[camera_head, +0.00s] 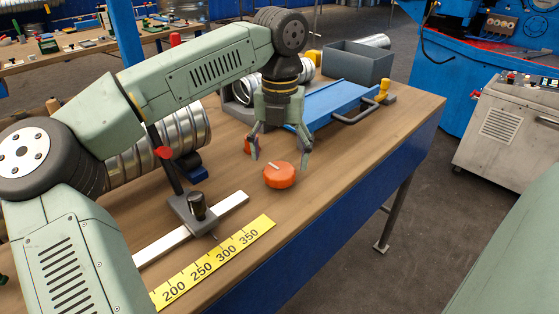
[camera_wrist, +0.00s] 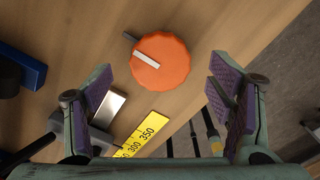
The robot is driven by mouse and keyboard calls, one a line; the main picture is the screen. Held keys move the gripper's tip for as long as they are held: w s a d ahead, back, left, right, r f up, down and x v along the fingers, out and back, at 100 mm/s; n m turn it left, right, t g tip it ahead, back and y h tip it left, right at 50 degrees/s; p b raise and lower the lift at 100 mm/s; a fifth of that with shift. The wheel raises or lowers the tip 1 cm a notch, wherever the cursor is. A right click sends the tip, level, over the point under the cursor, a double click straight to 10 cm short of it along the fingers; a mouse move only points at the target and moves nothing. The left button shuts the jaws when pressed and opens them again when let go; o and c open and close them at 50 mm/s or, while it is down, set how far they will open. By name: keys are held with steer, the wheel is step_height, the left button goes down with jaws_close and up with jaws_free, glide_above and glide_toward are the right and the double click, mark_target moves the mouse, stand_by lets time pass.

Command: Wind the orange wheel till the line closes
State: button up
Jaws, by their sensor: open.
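The orange wheel (camera_head: 280,178) is a flat round knob with a scalloped edge on the wooden bench. In the wrist view the wheel (camera_wrist: 170,50) carries a short white line on its top, running from its left edge to near its middle. A short dark grey line (camera_wrist: 130,37) lies just outside the wheel's upper left edge. The two run nearly parallel but are offset, not in one straight line. My gripper (camera_head: 280,160) points down above the wheel, its fingers apart on either side. In the wrist view my gripper (camera_wrist: 163,90) shows purple pads, with nothing between them.
A yellow ruler (camera_head: 215,262) and a white bar with a grey clamp (camera_head: 195,208) lie in front left. Silver spiral duct (camera_head: 150,150) lies behind my arm. A blue slide (camera_head: 338,103) and a grey bin (camera_head: 357,64) stand at the back. Bare wood surrounds the wheel.

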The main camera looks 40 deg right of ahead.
mark_target(280, 169)
steer(key=shift+f, duration=1.5)
steer(key=c, duration=1.1)
